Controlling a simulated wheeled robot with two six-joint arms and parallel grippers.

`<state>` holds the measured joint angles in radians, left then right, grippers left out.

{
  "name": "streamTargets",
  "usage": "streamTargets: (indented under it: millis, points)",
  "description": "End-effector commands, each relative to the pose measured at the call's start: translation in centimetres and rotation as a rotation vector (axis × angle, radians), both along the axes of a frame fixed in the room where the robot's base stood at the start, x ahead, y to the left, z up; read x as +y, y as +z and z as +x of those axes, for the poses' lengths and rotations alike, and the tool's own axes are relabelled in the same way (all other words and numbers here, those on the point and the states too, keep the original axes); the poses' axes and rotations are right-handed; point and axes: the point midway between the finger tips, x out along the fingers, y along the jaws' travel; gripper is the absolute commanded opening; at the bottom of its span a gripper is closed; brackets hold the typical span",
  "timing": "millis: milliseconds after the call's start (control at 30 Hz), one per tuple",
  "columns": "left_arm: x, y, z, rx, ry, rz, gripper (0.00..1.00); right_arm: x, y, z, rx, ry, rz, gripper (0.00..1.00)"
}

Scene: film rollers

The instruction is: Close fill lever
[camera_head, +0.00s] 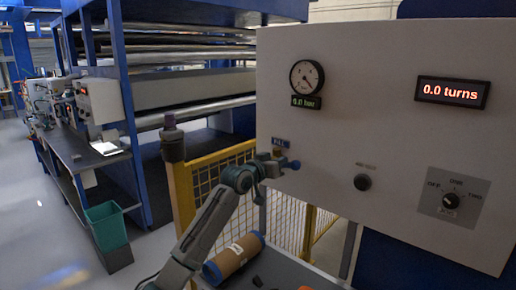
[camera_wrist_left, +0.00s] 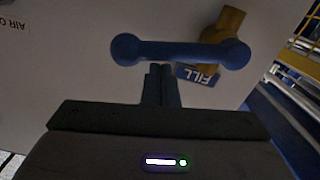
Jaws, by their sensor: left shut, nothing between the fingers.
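The fill lever (camera_wrist_left: 180,52) is a blue bar with rounded ends. In the left wrist view it lies roughly crosswise just beyond my fingertips, joined at its right end to a brass-coloured valve body (camera_wrist_left: 226,24). A blue FILL label (camera_wrist_left: 198,76) sits on the panel beside it. My left gripper (camera_wrist_left: 162,70) is shut and empty, its tips at or very near the middle of the lever; I cannot tell whether they touch. In the head view my left gripper (camera_head: 272,168) is at the panel's left edge, by the lever's blue end (camera_head: 295,165). My right gripper is not in view.
The white panel (camera_head: 345,110) carries a pressure gauge (camera_head: 307,77), a display reading 0.0 turns (camera_head: 453,92), a black knob (camera_head: 362,182) and a rotary switch (camera_head: 451,201). A yellow mesh fence (camera_head: 183,205) stands close behind my left arm. A brown roll (camera_head: 233,259) lies below.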

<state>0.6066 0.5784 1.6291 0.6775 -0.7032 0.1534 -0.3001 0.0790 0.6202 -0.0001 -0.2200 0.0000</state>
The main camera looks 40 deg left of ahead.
Motion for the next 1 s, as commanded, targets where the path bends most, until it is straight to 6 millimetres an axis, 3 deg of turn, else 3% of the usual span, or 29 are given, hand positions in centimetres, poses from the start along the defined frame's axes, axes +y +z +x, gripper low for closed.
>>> streamTargets:
  millis: [200, 1000]
  points:
    - [-0.5, -1.2, 0.0, -0.009, 0.0, 0.139, 0.0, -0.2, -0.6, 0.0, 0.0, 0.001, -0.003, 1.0]
    - [-0.8, -2.1, -0.1, -0.008, 0.0, 0.131, 0.0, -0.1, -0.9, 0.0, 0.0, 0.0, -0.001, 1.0]
